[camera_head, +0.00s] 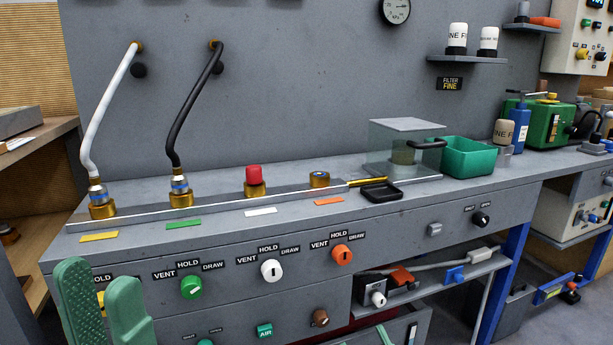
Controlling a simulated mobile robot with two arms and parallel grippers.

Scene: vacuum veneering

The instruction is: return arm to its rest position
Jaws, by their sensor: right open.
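My left gripper (104,290) is at the lower left, in front of the bench's drawer fronts.
The grey bench (340,220) carries brass ports, a white hose (112,100), a black hose (197,98), a red cap (254,175), a clear box (405,130) and a green bin (467,155). Knobs stick out of the front panel. A lower shelf (440,278) juts out at right.

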